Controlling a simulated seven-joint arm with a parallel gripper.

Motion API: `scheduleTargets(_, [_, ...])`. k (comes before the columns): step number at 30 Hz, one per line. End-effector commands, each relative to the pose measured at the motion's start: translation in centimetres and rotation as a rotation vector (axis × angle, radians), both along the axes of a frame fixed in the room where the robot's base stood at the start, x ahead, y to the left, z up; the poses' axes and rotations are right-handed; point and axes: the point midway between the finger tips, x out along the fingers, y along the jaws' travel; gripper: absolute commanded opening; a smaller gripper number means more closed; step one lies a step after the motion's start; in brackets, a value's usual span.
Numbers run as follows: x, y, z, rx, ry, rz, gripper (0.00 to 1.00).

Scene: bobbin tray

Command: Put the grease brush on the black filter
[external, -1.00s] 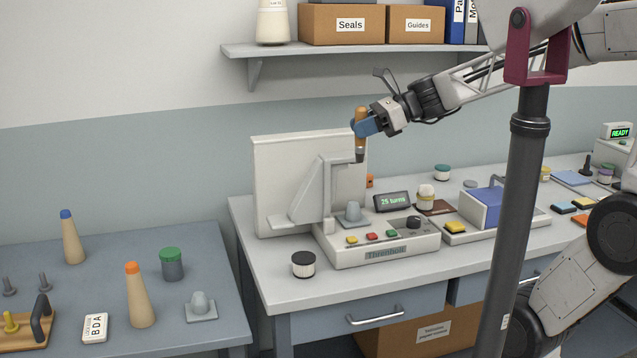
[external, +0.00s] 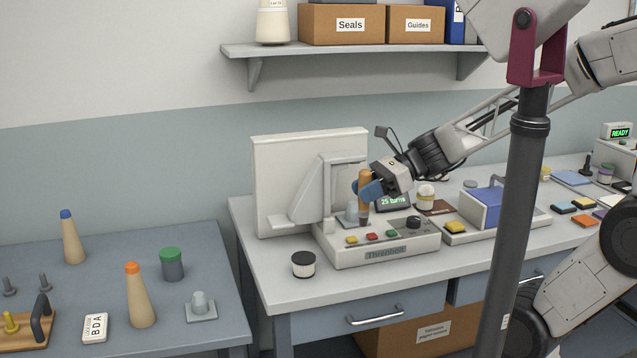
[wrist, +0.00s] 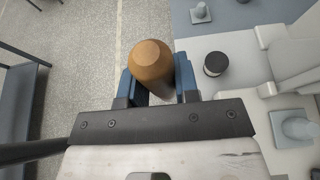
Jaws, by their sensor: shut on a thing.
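My gripper (external: 370,190) is shut on the grease brush (external: 365,179), which has an orange-brown wooden handle and a darker lower end. The brush is held nearly upright, handle up, in front of the winding machine's upright arm. In the wrist view, the brush's round handle end (wrist: 150,62) sits between the blue fingers.
The machine (external: 382,250) with buttons and a grey cone stands right of the filter. A blue-grey table (external: 115,250) at left holds cones, a green-lidded jar (external: 172,264) and a wooden tray. A shelf (external: 350,47) is above. The bench in front of the filter is bare.

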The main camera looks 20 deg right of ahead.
Motion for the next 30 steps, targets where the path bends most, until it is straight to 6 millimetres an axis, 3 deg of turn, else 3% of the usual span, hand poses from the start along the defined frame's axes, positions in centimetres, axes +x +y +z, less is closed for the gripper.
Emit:
scheduleTargets(1, [0.0, 0.0, -1.7, -0.002, 0.007, -0.001, 0.06])
scheduleTargets(4, [0.0, 0.0, -4.3, -0.001, 0.006, 0.0, 0.06])
scheduleTargets(10, [0.0, 0.0, -7.2, 0.0, 0.001, 0.001, 0.06])
scheduleTargets(30, [0.7, 0.6, -7.9, 0.001, 0.0, 0.0, 0.06])
